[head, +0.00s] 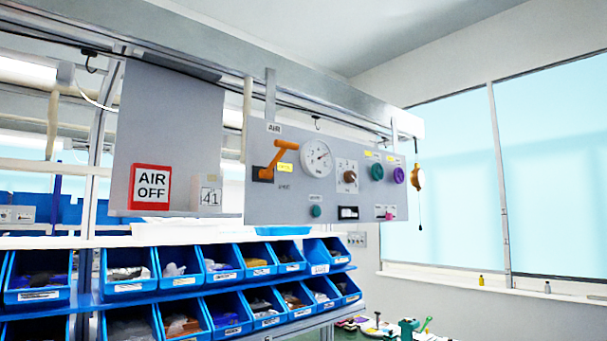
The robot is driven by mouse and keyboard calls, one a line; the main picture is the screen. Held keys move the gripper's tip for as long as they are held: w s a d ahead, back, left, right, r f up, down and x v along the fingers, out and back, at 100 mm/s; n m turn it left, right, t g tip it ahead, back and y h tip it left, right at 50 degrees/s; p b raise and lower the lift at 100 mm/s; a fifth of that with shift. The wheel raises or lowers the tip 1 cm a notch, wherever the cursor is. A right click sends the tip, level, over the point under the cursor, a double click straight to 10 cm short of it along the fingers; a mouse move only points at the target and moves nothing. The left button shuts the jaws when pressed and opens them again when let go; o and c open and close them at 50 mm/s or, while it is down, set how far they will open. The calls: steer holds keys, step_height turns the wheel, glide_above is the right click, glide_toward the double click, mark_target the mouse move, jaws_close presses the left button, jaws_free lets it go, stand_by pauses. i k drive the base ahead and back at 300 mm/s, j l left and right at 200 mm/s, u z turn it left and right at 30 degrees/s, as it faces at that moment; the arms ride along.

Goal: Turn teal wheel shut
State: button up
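A grey control panel (330,205) hangs under a rail, right of the picture's middle. A smaller teal round knob or button (316,211) is low on the panel. The wheel's turned position is too small to tell. My gripper is not in view, and nothing covers the teal wheel.
The panel also carries an orange lever (278,159), a gauge (317,158) and a rotary knob (349,176). Blue bins (184,264) fill shelves below left. The space before the panel looks clear.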

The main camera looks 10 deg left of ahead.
mark_target(377, 173)
steer(key=i+l, duration=0.85)
steer(key=i, duration=0.2)
